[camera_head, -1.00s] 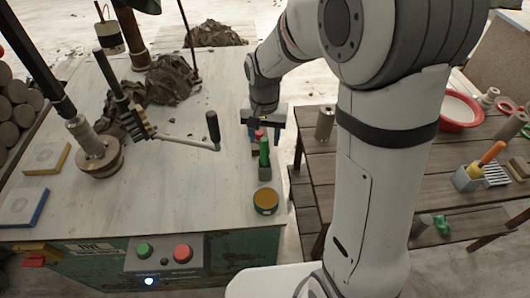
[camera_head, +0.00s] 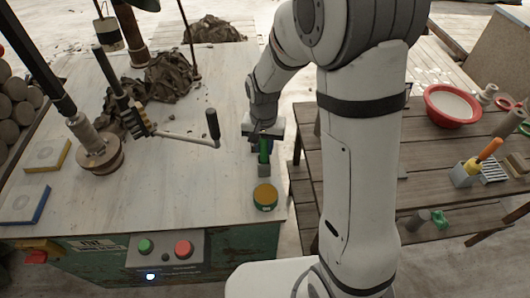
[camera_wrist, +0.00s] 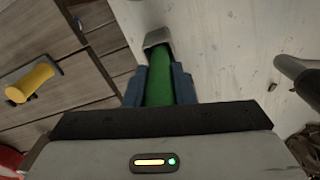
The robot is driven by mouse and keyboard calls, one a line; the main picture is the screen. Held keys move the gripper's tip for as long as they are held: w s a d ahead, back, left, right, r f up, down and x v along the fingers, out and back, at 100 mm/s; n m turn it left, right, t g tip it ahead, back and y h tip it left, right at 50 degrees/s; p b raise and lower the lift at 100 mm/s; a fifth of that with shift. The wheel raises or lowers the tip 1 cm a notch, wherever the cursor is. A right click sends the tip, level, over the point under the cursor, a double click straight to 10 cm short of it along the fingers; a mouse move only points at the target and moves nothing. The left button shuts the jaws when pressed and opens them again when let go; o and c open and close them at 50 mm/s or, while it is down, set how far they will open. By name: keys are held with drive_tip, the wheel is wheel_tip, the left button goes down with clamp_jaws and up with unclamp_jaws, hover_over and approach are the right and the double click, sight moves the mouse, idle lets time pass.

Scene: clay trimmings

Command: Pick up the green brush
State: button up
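In the wrist view the green handle (camera_wrist: 160,86) lies between my two blue fingers (camera_wrist: 159,82), which are drawn in close against both sides.
A crank arm with a dark grip (camera_head: 212,124) rises to the left. A slatted wooden table (camera_head: 440,190) on the right bears a red basin (camera_head: 452,104) and an orange-handled tool (camera_head: 488,151).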

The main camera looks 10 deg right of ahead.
clamp_jaws()
drive_tip(key=shift+r, duration=0.1)
